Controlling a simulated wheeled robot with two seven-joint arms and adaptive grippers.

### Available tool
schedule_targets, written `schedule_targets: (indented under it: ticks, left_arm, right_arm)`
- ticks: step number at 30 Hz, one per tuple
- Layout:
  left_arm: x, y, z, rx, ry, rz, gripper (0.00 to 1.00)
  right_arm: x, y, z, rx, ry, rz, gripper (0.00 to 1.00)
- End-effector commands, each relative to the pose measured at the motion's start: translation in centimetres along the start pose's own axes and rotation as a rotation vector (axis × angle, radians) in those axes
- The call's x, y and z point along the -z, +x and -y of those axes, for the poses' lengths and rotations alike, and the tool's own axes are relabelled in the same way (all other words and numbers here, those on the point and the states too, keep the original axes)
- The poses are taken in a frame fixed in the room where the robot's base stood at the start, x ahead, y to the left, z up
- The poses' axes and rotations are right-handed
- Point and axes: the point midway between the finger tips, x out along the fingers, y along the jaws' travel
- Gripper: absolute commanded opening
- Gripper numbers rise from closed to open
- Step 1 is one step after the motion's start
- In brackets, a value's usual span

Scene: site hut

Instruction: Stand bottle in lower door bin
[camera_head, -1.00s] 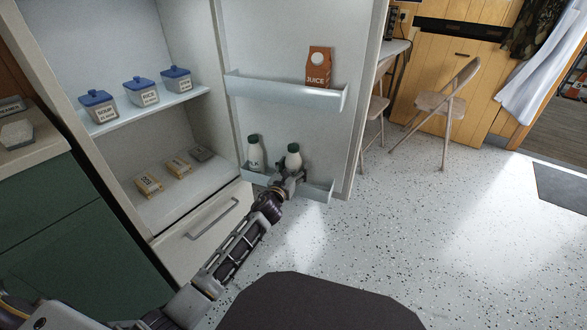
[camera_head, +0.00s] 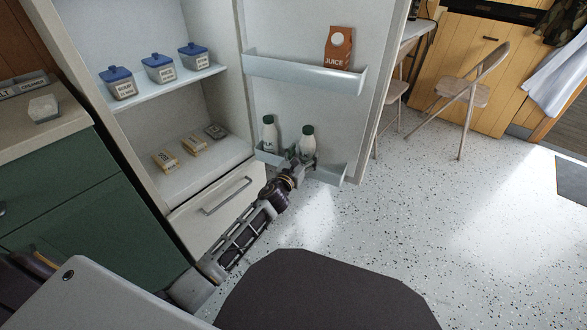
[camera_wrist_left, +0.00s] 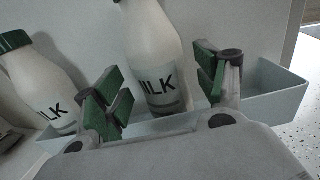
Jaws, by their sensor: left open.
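Two white milk bottles with green caps stand side by side in the lower door bin (camera_head: 330,173) of the open fridge. The right bottle (camera_head: 307,143) is by my left gripper (camera_head: 298,168), which is open. In the left wrist view the green-padded fingers (camera_wrist_left: 162,84) are spread on either side of this bottle (camera_wrist_left: 153,50), with a gap visible to the right finger. Its base is hidden behind the bin's front wall (camera_wrist_left: 270,100). The left bottle (camera_head: 269,135) stands apart from it; it also shows in the left wrist view (camera_wrist_left: 42,85). My right gripper is not in view.
The upper door bin (camera_head: 300,72) holds a juice carton (camera_head: 338,48). The fridge shelf (camera_head: 165,90) carries several blue-lidded tubs, with small packs below. A drawer (camera_head: 215,210) is under them. Free bin room lies right of the right bottle. Folding chairs stand beyond the door.

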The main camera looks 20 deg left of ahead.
Motion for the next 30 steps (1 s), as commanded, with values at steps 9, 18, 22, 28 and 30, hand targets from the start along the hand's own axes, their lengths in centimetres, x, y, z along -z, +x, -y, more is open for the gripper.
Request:
schedule_targets:
  ticks: [9,18,22,28,30]
  left_arm:
    - [0.0,-2.7,-0.1,-0.001,-0.001,-0.001,0.71]
    - [0.0,-5.1,0.0,0.000,-0.001,-0.001,0.71]
    - [0.0,-6.2,0.0,0.000,-0.001,-0.001,0.71]
    - [0.0,-7.5,0.0,-0.001,0.000,0.000,0.71]
    - [0.0,-7.9,0.0,-0.001,-0.001,-0.001,0.71]
  right_arm:
    - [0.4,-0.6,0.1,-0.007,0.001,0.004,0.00]
    - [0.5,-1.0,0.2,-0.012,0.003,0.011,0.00]
    - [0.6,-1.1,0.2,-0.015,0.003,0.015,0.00]
    - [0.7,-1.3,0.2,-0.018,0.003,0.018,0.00]
    - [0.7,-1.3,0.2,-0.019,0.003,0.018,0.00]
